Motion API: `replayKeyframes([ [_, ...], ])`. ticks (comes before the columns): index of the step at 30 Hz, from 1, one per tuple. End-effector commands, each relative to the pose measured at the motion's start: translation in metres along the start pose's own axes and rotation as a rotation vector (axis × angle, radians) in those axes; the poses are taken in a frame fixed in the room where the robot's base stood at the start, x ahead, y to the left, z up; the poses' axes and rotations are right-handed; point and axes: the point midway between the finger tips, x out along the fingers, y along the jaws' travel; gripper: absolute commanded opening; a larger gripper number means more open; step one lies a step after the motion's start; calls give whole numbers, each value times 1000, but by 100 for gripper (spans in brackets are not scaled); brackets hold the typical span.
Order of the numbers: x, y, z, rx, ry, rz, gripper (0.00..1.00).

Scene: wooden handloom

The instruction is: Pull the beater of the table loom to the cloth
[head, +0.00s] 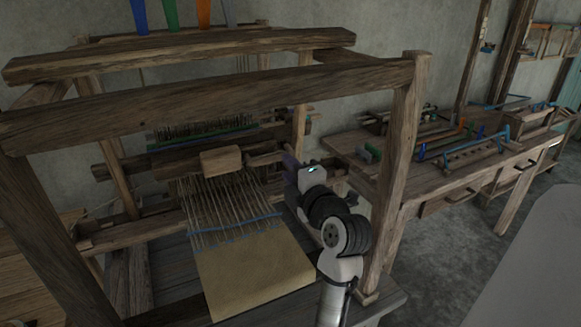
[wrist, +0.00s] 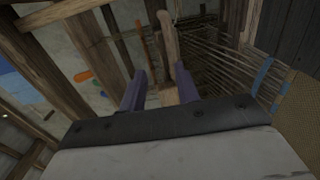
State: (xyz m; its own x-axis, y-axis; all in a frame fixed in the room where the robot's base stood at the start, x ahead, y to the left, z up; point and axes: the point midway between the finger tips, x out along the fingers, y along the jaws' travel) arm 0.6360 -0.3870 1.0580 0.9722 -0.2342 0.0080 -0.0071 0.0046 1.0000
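The table loom's beater (head: 262,158) is a dark wooden bar lying across the warp threads, with a paler wooden block (head: 221,160) at its front. The tan cloth (head: 255,272) lies nearer, its far edge marked by a blue line; bare warp threads (head: 228,200) span the gap between beater and cloth. My gripper (head: 290,161) is at the right of the block, apart from it in the head view. In the wrist view its two purple fingers (wrist: 158,83) are spread, with a wooden piece (wrist: 168,97) showing between them. Contact cannot be told.
The big loom's front crossbeam (head: 210,103) and right post (head: 405,150) stand close around my arm. A side table (head: 470,165) with tools and small racks is at the right. Open floor (head: 450,260) lies at the lower right.

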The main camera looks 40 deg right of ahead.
Motion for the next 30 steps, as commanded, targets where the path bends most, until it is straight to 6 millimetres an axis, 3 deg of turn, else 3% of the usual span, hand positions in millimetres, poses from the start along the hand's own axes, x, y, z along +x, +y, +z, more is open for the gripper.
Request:
replayKeyframes([
  [8,1,0,0,0,0,0,30],
  [15,1,0,0,0,0,0,0],
  [30,1,0,0,0,0,0,0],
])
